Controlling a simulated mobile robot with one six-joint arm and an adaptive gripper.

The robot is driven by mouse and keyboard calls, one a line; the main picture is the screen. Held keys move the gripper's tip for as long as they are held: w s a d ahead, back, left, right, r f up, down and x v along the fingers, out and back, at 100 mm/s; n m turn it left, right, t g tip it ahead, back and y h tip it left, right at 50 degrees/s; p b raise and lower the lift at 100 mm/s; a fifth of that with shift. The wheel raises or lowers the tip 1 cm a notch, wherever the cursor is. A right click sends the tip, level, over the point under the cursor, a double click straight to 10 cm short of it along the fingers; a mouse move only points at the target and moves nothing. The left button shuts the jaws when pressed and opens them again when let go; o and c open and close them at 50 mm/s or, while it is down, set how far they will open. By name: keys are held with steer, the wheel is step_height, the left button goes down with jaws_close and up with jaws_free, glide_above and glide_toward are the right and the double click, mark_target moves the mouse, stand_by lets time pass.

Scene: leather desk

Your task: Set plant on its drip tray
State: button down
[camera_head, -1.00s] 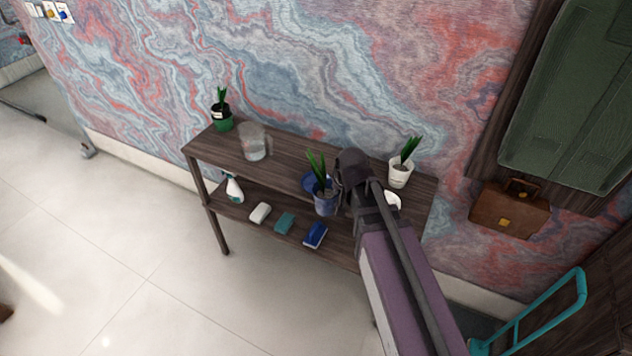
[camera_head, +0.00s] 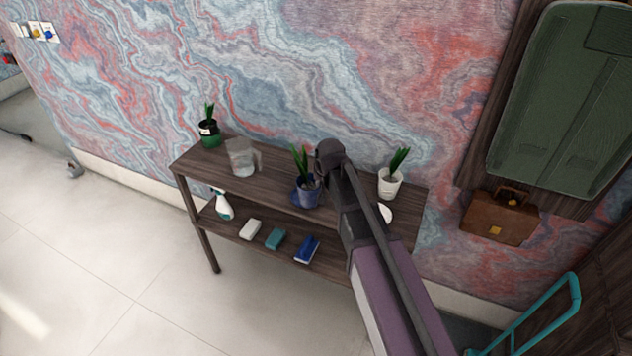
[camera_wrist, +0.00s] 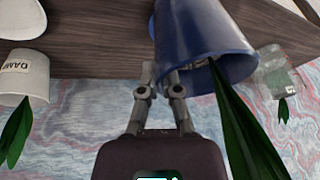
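A blue pot with a green plant (camera_head: 305,192) is at the middle of the shelf unit's top. Its blue drip tray (camera_head: 294,197) shows partly beside and below it; I cannot tell whether the pot rests on it. My gripper (camera_head: 326,172) is at the pot's right side. The pot's far side and most of the tray are hidden.
A white pot (camera_head: 390,184), labelled "DAMP" in the wrist view, stands right, near a white saucer (camera_head: 385,213). The lower shelf holds a spray bottle (camera_head: 223,205) and sponges.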

steer(key=w, duration=0.1)
steer(key=w+a, duration=0.1)
steer(key=w, duration=0.2)
steer(key=shift+w+a+f, duration=0.2)
steer(key=shift+w+f, duration=0.05)
steer(key=shift+w, duration=0.1)
steer(key=shift+b+x, duration=1.9)
steer(key=shift+b, duration=0.05)
steer(key=shift+s+f, duration=0.1)
steer(key=shift+f, duration=0.1)
steer(key=c, duration=0.8)
jaws_free()
steer(key=shift+d, duration=0.1)
steer(key=shift+r, duration=0.2)
